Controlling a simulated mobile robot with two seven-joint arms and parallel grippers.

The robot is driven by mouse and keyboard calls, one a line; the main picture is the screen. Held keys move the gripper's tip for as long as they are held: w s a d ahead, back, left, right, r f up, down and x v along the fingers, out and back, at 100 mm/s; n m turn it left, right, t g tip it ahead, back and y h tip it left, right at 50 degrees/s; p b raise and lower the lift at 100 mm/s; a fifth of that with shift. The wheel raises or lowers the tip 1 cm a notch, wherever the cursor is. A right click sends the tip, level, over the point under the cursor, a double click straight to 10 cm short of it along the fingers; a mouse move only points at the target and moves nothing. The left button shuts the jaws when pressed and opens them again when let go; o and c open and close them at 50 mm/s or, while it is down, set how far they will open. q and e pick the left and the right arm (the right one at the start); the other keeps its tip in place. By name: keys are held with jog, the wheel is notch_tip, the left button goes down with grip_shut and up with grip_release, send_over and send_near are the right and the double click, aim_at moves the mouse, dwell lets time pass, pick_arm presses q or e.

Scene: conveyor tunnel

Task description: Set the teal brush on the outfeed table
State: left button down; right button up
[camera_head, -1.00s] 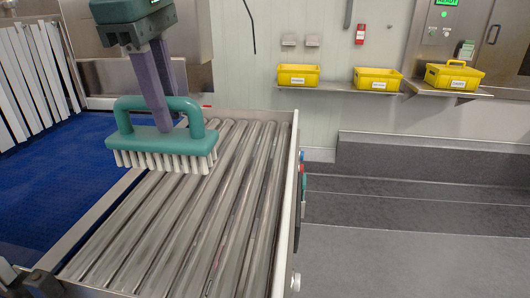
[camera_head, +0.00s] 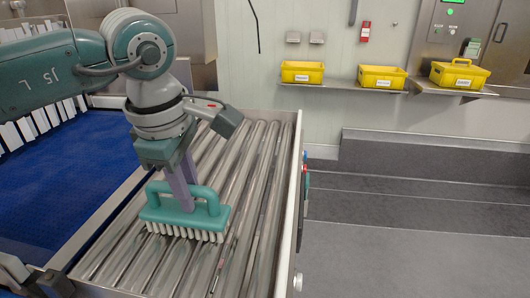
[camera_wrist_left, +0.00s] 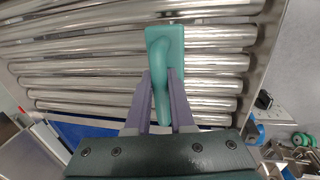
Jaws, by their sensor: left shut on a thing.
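The teal brush (camera_head: 178,215) has a loop handle and white bristles pointing down. My left gripper (camera_head: 190,201) comes from above and is shut on its handle. The brush is over the roller outfeed table (camera_head: 254,200), at or just above the rollers; I cannot tell whether the bristles touch. In the left wrist view the brush (camera_wrist_left: 166,42) sits between the purple fingers (camera_wrist_left: 161,100), with the rollers (camera_wrist_left: 70,62) behind it. My right gripper is not in view.
A blue belt (camera_head: 70,180) lies left of the rollers. A raised metal rail (camera_head: 289,215) edges the table's right side. Yellow bins (camera_head: 381,78) stand on a wall shelf at the back. Rollers right of the brush are clear.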

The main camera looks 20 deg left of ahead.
pick_arm(q)
jog(key=shift+f, duration=0.2)
jog(key=c, duration=0.8)
grip_release()
jog(key=shift+r, duration=0.1)
